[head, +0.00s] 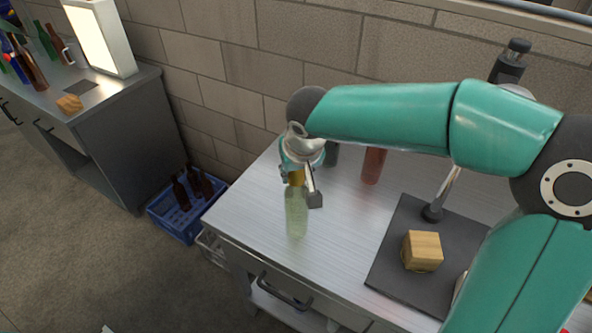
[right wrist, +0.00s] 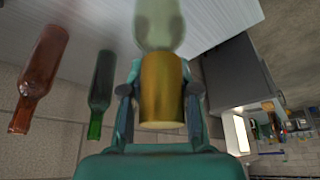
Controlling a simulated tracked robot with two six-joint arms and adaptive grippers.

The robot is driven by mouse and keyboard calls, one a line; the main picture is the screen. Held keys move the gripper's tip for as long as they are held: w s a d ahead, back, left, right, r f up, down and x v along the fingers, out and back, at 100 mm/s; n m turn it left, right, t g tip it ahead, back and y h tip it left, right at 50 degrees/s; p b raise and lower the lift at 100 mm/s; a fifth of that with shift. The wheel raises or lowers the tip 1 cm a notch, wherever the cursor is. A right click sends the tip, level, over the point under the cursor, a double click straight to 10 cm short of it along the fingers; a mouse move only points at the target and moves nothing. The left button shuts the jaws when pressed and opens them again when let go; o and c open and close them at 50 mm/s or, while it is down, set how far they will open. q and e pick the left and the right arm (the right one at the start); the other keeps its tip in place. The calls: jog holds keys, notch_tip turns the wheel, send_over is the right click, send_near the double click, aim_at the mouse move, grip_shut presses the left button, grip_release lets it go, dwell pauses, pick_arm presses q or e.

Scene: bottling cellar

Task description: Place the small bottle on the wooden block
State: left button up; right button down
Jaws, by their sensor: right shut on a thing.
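The small bottle (head: 296,212) is pale green glass with a gold neck. It is upright near the left end of the metal table in the head view. My right gripper (head: 303,190) is shut on its gold neck. In the right wrist view the gold neck (right wrist: 162,88) sits between the two fingers (right wrist: 160,105). I cannot tell whether the bottle's base touches the table. The wooden block (head: 422,250) rests on a dark mat (head: 398,262), to the right of the bottle, with its top bare. My left gripper is not in view.
A red-brown bottle (head: 373,166) and a dark green bottle (head: 331,154) stand behind my right gripper. A metal stand's rod (head: 443,190) rises at the mat's back. A blue crate (head: 170,219) with bottles is on the floor. The table's front left is clear.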

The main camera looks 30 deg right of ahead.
jog(key=c, duration=0.9)
grip_release()
jog(key=shift+o, duration=0.2)
jog(key=shift+r, duration=0.15)
